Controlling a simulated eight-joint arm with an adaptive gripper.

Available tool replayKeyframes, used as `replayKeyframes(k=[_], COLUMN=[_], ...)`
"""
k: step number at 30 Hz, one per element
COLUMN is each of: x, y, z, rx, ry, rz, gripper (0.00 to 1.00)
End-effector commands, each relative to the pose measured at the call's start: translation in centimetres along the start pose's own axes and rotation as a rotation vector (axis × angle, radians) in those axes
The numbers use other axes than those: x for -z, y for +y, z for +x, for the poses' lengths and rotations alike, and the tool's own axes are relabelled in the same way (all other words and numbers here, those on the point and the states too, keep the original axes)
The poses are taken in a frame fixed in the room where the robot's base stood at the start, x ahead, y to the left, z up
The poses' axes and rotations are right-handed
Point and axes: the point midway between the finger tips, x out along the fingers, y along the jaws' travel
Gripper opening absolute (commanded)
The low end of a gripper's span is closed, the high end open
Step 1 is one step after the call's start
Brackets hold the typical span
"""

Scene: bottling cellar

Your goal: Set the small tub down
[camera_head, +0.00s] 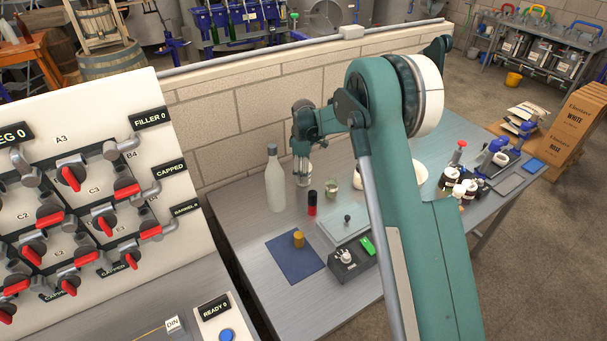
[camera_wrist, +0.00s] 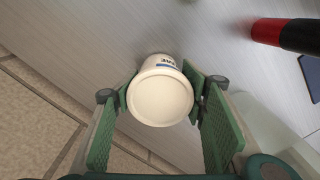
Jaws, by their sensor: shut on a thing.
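The small tub (camera_wrist: 160,98) is white with a round lid and a printed label on its side. In the wrist view it sits between the two green finger pads of my gripper (camera_wrist: 160,108), which is shut on it. The grey bench top (camera_wrist: 190,35) shows beyond the tub. In the head view my gripper (camera_head: 302,172) points down over the back of the bench (camera_head: 232,220), close to the block wall. The tub is hard to make out there. I cannot tell whether its base touches the bench.
A tall pale bottle (camera_head: 275,182) stands left of my gripper. A red and black cylinder (camera_head: 311,204) stands in front of it, and a small glass (camera_head: 331,188) stands to the right. A blue mat (camera_head: 292,260) holds a yellow-brown cylinder (camera_head: 298,239). The block wall (camera_head: 240,130) runs behind.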

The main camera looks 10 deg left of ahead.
Motion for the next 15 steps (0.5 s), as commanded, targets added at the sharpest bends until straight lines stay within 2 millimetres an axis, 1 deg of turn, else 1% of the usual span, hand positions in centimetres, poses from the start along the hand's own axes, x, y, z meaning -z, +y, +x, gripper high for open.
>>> replayKeyframes(k=[8,9,12,15], x=[0.0,0.0,0.0,0.0], y=[0.0,0.01,0.0,0.0], z=[0.39,0.32,0.3,0.29], rx=[0.0,0.0,0.0,0.0], ry=[0.0,0.0,0.0,0.0], rz=[0.0,0.0,0.0,0.0], gripper=[0.25,0.47,0.58,0.58])
